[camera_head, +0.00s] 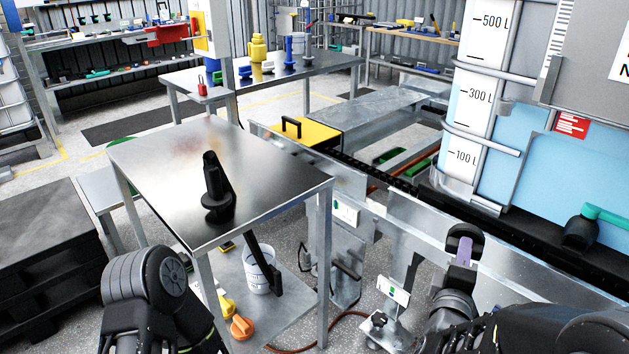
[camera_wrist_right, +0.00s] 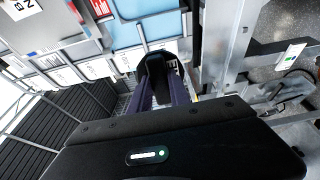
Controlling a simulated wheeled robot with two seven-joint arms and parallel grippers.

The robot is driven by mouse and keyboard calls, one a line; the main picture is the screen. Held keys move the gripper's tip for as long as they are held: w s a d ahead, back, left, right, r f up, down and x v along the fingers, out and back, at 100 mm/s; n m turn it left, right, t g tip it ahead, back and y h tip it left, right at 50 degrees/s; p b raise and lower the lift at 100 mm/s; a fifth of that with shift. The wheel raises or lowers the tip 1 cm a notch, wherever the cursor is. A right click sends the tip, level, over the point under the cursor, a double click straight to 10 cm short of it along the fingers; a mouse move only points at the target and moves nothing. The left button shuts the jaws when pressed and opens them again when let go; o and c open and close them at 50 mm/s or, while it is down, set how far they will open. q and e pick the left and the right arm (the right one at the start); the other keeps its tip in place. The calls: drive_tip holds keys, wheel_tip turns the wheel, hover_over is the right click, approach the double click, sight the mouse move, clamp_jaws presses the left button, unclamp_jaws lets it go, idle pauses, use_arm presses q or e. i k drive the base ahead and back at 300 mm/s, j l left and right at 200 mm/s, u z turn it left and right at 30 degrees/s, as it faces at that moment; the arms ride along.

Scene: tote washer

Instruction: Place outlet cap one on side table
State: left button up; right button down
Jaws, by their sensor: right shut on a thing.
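My right gripper (camera_head: 462,250) is at the lower right in the head view, in front of the tank and right of the steel table. Its purple fingers are shut on a black rounded piece, which looks like the outlet cap (camera_head: 465,233). In the right wrist view the cap (camera_wrist_right: 155,72) sits between the purple fingers (camera_wrist_right: 160,95), held in the air. The steel side table (camera_head: 160,165) is at left centre, apart from the cap.
A black fitting (camera_head: 215,190) stands on the steel table near its front edge. A black valve with a teal handle (camera_head: 580,232) is on the tank (camera_head: 560,165) at right. A conveyor rail (camera_head: 400,205) lies between table and tank. The table's back and right top are clear.

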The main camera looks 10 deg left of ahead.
sight(187, 182)
drive_tip(key=k, duration=0.55)
drive_tip(key=u, duration=2.7)
drive_tip(key=i+l, duration=0.1)
drive_tip(key=l, duration=0.35)
drive_tip(key=i+l, duration=0.1)
drive_tip(key=l, duration=0.3)
drive_tip(key=i+l, duration=0.1)
drive_tip(key=l, duration=0.35)
drive_tip(key=i+l, duration=0.1)
drive_tip(key=l, duration=0.3)
drive_tip(key=i+l, duration=0.1)
drive_tip(key=l, duration=0.35)
drive_tip(key=i+l, duration=0.1)
drive_tip(key=l, duration=0.3)
